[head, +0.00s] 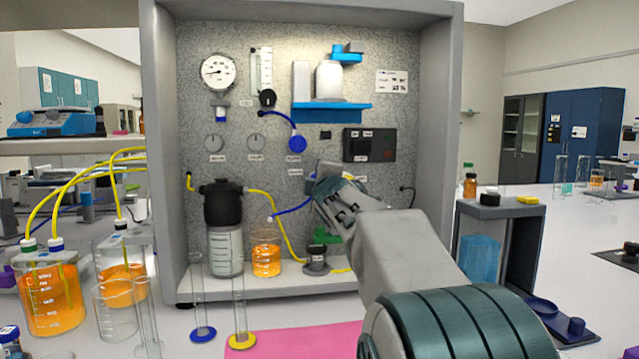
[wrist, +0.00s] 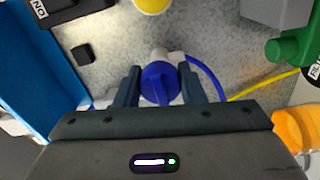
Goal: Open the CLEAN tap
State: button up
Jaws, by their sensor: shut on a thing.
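A round blue tap handle (wrist: 159,84) sits between the two fingers of my gripper (wrist: 160,80) in the wrist view. The fingers are shut on it from both sides. A pale fitting shows behind it, with a blue tube (wrist: 207,77) running from it. In the head view my gripper (head: 325,188) is at the speckled panel, below the black switch box, and hides most of this tap. A small label (head: 295,172) beside it is too small to read, so I cannot confirm the name CLEAN.
Another blue knob (head: 297,143) is on the panel above left of my gripper. A blue shelf (head: 332,111) is higher up. A green tap (wrist: 290,47) and a yellow round part (wrist: 152,4) are near the held handle. An orange-filled beaker (head: 266,258) stands below.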

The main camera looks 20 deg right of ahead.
jog(key=o, duration=1)
jog(key=s+a+b, duration=0.2)
jog(key=s+b, duration=0.1)
jog(key=s, duration=1)
jog(key=shift+s+a, duration=0.25)
jog(key=shift+a, duration=0.15)
jog(key=s+a+f+m+g+y+p, duration=0.1)
jog(key=s+a+f+m+g+p, duration=0.2)
jog(key=s+p, duration=0.5)
jog(key=s+a+f+m+g+y+p, duration=0.1)
jog(key=s+a+f+m+g+p, duration=0.3)
jog(key=s+f+m+g+p, duration=0.2)
jog(key=s+a+f+m+g+y+p, duration=0.1)
jog(key=s+a+f+m+g+p, duration=0.3)
jog(key=s+p, duration=0.5)
jog(key=shift+s+f+m+g+p, duration=0.3)
jog(key=shift+f+m+g+p, duration=0.3)
jog(key=shift+g, duration=0.3)
